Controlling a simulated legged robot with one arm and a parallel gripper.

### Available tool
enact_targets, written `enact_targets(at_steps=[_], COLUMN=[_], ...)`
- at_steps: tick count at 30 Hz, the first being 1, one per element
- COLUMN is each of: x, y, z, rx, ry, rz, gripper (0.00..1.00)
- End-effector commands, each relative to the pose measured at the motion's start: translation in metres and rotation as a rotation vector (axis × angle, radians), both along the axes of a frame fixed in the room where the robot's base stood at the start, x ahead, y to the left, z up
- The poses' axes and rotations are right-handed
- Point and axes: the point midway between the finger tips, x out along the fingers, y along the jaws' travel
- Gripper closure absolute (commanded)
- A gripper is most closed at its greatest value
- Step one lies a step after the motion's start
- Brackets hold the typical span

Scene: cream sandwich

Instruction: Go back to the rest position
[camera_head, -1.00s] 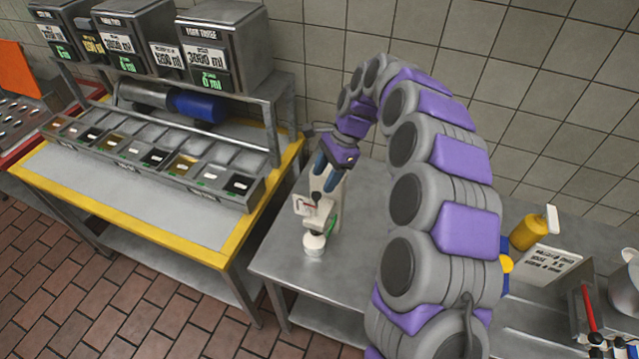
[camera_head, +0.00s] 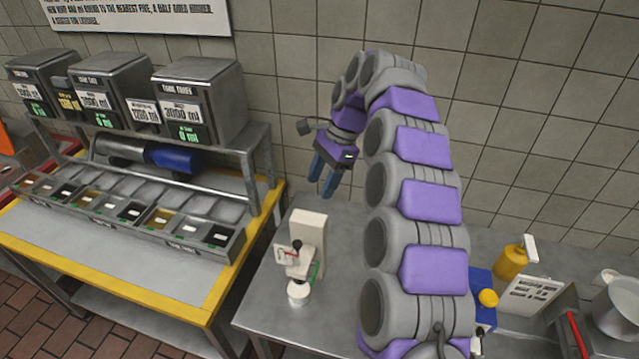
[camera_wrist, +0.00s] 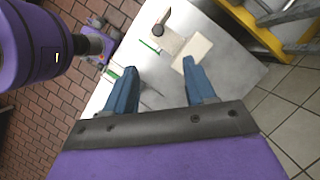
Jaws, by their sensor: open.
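My gripper (camera_head: 324,176) is raised above the steel table (camera_head: 262,312), with its blue fingers pointing down. Its fingers stand apart with nothing between them in the wrist view (camera_wrist: 155,88). A cream-coloured device (camera_head: 312,228) with a dial and a dark knob stands on the table below my gripper, apart from it. A small white round piece (camera_head: 298,292) sits at the device's foot. The device also shows from above in the wrist view (camera_wrist: 192,52).
A yellow-edged counter (camera_head: 130,292) with ingredient bins (camera_head: 125,212) stands at the left, with grey dispensers (camera_head: 200,98) above it. A yellow bottle (camera_head: 511,262), a sign card (camera_head: 528,296) and a metal pot (camera_head: 618,310) stand at the right. A tiled wall is behind.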

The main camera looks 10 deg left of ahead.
Motion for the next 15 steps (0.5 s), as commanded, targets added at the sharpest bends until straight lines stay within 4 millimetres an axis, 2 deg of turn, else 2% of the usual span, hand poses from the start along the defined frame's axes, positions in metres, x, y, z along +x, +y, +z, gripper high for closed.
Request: enact_targets(at_steps=[15], x=[-0.0026], y=[-0.0032], z=[0.0015], rx=[0.005], ry=[-0.005], rz=[0.011], gripper=[0.45])
